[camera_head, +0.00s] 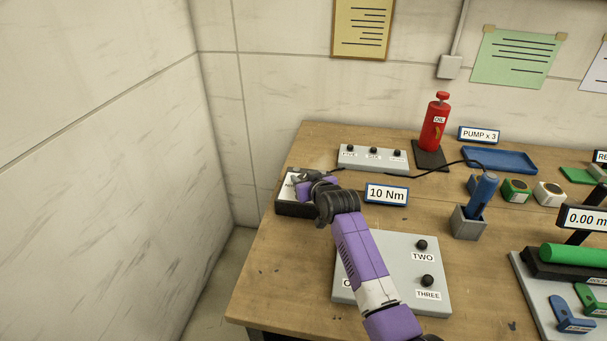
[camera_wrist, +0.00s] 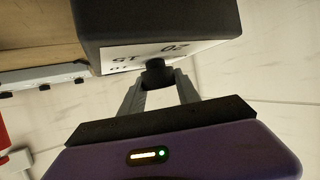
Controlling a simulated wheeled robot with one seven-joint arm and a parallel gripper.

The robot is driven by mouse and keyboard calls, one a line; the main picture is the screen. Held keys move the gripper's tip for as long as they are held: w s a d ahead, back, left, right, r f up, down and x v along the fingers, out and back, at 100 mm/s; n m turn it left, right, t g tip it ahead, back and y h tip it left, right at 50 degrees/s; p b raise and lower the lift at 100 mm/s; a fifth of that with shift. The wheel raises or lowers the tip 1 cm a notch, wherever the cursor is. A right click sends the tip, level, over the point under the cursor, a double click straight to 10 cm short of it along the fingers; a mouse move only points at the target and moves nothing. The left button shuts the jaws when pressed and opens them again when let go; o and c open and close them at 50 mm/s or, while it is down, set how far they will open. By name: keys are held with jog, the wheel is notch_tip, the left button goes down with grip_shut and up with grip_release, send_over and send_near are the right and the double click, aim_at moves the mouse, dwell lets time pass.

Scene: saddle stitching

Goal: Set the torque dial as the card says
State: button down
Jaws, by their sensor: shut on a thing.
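The torque dial box (camera_head: 296,208) is dark with a white face and stands at the left end of the bench. The wrist view shows the box (camera_wrist: 165,20) close up, with partly readable numbers on its white face. Its black dial knob (camera_wrist: 155,66) sits between the fingertips of my gripper (camera_wrist: 158,80), which is shut on it. In the head view my gripper (camera_head: 307,177) covers the dial, so its setting cannot be read. The card (camera_head: 386,195) reads "10 Nm" and stands just right of the box.
A grey box with several black buttons (camera_head: 373,158) stands behind the card. A grey panel marked TWO and THREE (camera_head: 435,261) lies in front, partly under my arm. A wall rises to the left.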

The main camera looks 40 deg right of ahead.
jog(key=shift+w+a+f+m+g+h+b, duration=0.1)
jog(key=shift+m+g+h+b, duration=0.2)
jog(key=shift+m+h, duration=0.3)
jog(key=shift+a+f+m+g+h+b, duration=0.1)
jog(key=shift+m+g+h+b, duration=0.2)
jog(key=shift+m+h, duration=0.25)
jog(key=m+g+h+b, duration=0.1)
jog(key=b, duration=0.1)
jog(key=m+h+b, duration=0.1)
jog(key=b, duration=0.2)
jog(key=shift+f+m+g+h+b, duration=0.2)
jog(key=shift+m+g+h+b, duration=0.05)
jog(key=shift+m+g+b, duration=0.15)
jog(key=m+g+h+b, duration=0.2)
jog(key=m+g+b, duration=0.1)
jog(key=b, duration=0.4)
jog(key=shift+d+r, duration=0.1)
jog(key=shift+d, duration=0.05)
jog(key=shift+r+m+g+h+b, duration=0.15)
jog(key=shift+m+g+h+b, duration=0.35)
jog(key=shift+b, duration=0.5)
jog(key=shift+r+g+b, duration=0.1)
jog(key=shift+g+b, duration=0.2)
jog(key=c, duration=0.9)
grip_release()
